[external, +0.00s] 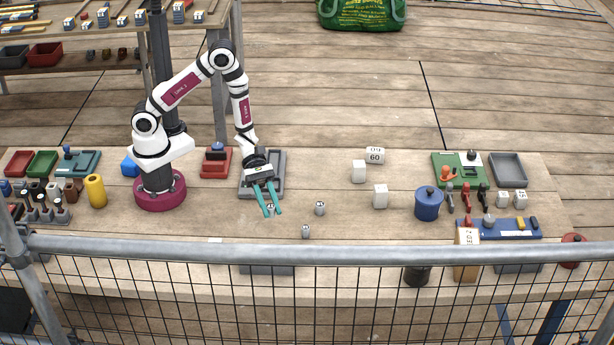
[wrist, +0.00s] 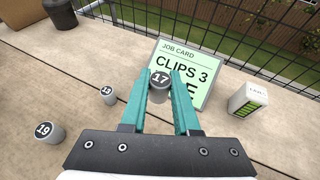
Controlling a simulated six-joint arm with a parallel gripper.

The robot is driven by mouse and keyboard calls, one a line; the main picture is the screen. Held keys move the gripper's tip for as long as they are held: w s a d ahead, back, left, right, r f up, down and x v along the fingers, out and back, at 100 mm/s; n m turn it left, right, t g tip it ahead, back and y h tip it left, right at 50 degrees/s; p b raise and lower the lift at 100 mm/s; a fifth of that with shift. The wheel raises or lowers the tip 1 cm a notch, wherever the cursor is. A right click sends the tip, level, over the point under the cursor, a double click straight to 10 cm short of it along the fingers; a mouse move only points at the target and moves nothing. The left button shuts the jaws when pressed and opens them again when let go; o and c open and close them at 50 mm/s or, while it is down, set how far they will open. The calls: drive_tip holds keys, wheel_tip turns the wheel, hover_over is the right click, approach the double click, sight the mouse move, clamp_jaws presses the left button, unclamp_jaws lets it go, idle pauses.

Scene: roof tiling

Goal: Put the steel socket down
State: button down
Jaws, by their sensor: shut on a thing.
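My gripper (external: 269,211) points down over the front of the bench, with teal fingers shut on a steel socket. In the wrist view, my gripper (wrist: 159,86) holds this socket, marked 17 (wrist: 159,90), between its fingertips. The socket is a small grey cylinder with a dark numbered top and looks upright. I cannot tell whether its base touches the bench. Two similar sockets stand apart from it: one marked 19 (wrist: 45,132) and a smaller one that seems marked 13 (wrist: 108,95).
A job card (wrist: 205,65) reading "CLIPS 3" stands just beyond the fingers. A white box with green bars (wrist: 247,100) is to its right. A grey tray (external: 280,168) lies behind my gripper. A metal rail (external: 330,254) crosses in front. Bare bench surrounds the sockets.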

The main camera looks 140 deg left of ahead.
sight(269, 235)
drive_tip(key=f, duration=0.5)
drive_tip(key=s+f, duration=0.1)
drive_tip(key=f, duration=0.2)
drive_tip(key=c, duration=0.7)
unclamp_jaws()
drive_tip(key=shift+o, duration=0.2)
